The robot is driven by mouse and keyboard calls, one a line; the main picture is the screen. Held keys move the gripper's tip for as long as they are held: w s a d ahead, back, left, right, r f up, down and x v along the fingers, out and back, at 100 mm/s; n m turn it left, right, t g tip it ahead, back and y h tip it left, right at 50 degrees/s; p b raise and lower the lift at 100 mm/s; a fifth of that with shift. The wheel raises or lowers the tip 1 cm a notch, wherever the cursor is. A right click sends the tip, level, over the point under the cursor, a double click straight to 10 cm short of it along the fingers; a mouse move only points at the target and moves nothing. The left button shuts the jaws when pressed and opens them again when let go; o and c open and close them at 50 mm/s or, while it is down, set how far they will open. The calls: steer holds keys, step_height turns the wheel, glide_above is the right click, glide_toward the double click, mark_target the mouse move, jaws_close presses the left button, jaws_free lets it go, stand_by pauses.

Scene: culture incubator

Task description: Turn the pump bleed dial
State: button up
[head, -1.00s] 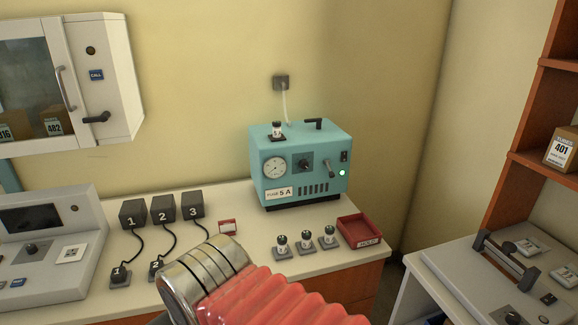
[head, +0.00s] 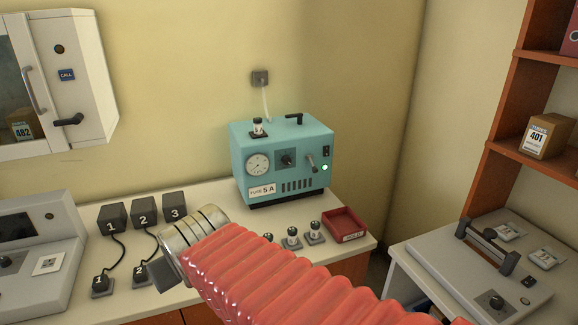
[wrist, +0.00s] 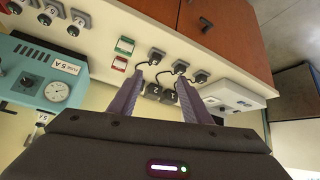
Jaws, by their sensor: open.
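The teal pump box (head: 315,143) stands on the counter by the back wall, with a round gauge, a "FUSE 5 A" label and a lit green lamp (head: 325,167). A black dial (head: 288,159) sits mid-front between the gauge and a lever (head: 312,162). My gripper (wrist: 161,79) is open and empty, directed at the counter with the numbered blocks, away from the dial. The head view does not show its fingers clearly.
Black numbered blocks (head: 143,211) with cords stand on the counter left of my sleeved arm. Several small fuses (head: 315,234) and a red tray (head: 345,223) lie in front of the pump. A grey console (head: 38,262) is at left, a side bench (head: 400,270) at right.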

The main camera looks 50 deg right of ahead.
steer(key=w+d+m+t+h, duration=0.1)
steer(key=w+d+h, duration=0.1)
steer(key=w+d, duration=0.35)
steer(key=w+d+m+t+h, duration=0.1)
steer(key=w+d, duration=0.1)
steer(key=d, duration=0.7)
steer(key=m+t+h, duration=0.2)
steer(key=t+h, duration=0.2)
steer(key=t, duration=0.2)
glide_toward(288, 162)
steer(key=v, duration=0.5)
steer(key=shift+s+a+r, duration=0.15)
steer(key=shift+s+a, duration=0.1)
steer(key=shift+s, duration=0.1)
steer(key=shift+w, duration=0.1)
steer(key=x, duration=1.3)
steer(key=shift+w+d, duration=0.2)
steer(key=shift+w, duration=0.1)
